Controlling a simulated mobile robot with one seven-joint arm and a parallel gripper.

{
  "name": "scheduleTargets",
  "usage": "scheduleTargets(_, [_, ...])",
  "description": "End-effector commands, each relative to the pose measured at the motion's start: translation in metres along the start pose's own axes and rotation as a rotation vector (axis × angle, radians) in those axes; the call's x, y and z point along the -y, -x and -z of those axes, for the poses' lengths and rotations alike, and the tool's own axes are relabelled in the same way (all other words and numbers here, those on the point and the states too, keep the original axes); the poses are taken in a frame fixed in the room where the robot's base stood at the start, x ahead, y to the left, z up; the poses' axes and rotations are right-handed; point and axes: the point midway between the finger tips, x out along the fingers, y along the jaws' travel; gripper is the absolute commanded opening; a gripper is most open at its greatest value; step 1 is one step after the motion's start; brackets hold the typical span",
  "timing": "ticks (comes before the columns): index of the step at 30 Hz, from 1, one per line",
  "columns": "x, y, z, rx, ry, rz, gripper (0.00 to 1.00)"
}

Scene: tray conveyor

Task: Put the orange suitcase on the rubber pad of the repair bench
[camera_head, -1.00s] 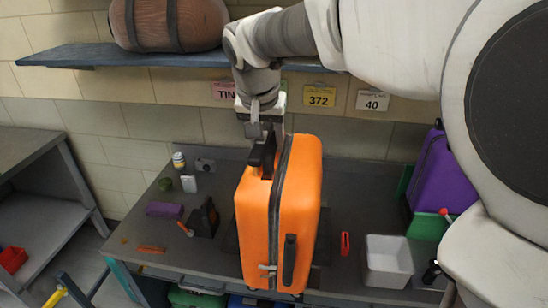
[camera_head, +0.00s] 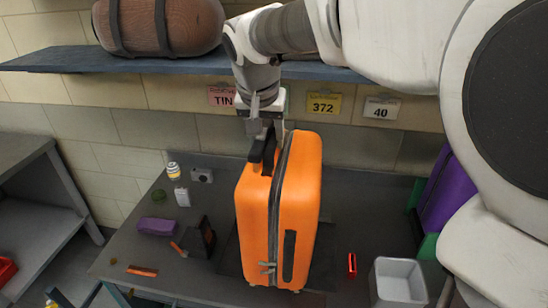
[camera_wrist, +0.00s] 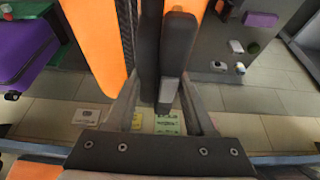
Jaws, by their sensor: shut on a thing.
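The orange suitcase (camera_head: 258,215) hangs upright in the middle of the head view, its dark zip seam and a side handle facing me. My gripper (camera_head: 262,138) is shut on its black top handle (camera_head: 257,160). In the wrist view, my gripper (camera_wrist: 168,95) has its fingers closed around the black handle (camera_wrist: 178,40), with orange shell (camera_wrist: 92,35) beside it. The repair bench (camera_head: 345,205) lies below and behind the suitcase. The dark rubber pad (camera_head: 325,248) shows at the suitcase's sides, the rest hidden by it. I cannot tell whether the suitcase touches the pad.
A white bin (camera_head: 400,282) and a red item (camera_head: 352,265) lie to the right, with a purple suitcase (camera_head: 447,195) beyond. A black stand (camera_head: 202,238), a purple block (camera_head: 157,225) and small items lie left. A shelf (camera_head: 60,60) with a brown barrel (camera_head: 158,25) is above.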

Motion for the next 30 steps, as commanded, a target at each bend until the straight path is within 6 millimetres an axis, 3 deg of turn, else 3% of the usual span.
scheduleTargets(5, [0.002,-0.013,0.015,-0.005,-0.002,0.001,0.00])
scheduleTargets(21, [0.014,-0.089,0.072,-0.007,-0.001,0.001,0.00])
scheduleTargets(30, [0.016,-0.106,0.082,-0.008,0.000,0.003,0.00])
